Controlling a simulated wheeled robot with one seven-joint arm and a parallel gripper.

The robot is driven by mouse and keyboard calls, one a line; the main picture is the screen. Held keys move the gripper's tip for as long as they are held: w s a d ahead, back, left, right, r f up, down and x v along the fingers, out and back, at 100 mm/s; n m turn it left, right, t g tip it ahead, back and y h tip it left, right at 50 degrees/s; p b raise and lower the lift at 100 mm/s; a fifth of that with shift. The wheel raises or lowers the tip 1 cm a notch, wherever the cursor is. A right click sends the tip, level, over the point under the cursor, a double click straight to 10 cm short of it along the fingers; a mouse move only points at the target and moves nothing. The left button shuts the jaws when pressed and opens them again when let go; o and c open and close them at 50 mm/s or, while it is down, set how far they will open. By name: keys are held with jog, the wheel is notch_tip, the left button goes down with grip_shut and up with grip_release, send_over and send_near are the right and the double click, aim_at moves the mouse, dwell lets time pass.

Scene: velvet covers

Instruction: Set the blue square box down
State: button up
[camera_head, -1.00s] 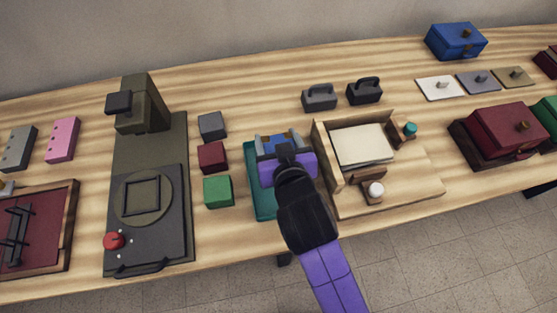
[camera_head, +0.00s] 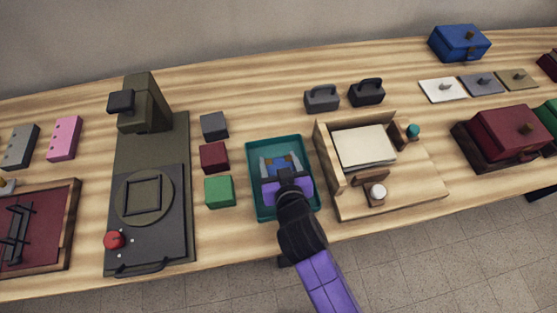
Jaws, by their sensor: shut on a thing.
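The blue square box (camera_head: 279,165) shows between the fingers of my gripper (camera_head: 280,166). My gripper is shut on it, with its purple body covering the near part of the box. Both are over or inside the teal tray (camera_head: 250,153). I cannot tell whether the box touches the tray's floor. My wrist and arm hide the tray's near edge.
Grey (camera_head: 214,125), dark red (camera_head: 214,157) and green (camera_head: 220,191) blocks stand in a column left of the tray. A wooden fixture (camera_head: 435,190) with a cream pad stands close on the right. A dark press-like machine (camera_head: 150,190) is further left.

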jog(key=shift+f, duration=0.2)
jog(key=o, duration=1.4)
jog(key=shift+r, duration=0.1)
jog(key=shift+o, duration=0.2)
jog(key=shift+r, duration=0.2)
jog(key=shift+s+d, duration=0.15)
jog(key=shift+s, duration=0.2)
jog(key=v, duration=1.1)
jog(key=shift+s+r+b, duration=0.1)
jog(key=shift+r+b, duration=0.1)
jog(key=shift+b, duration=0.15)
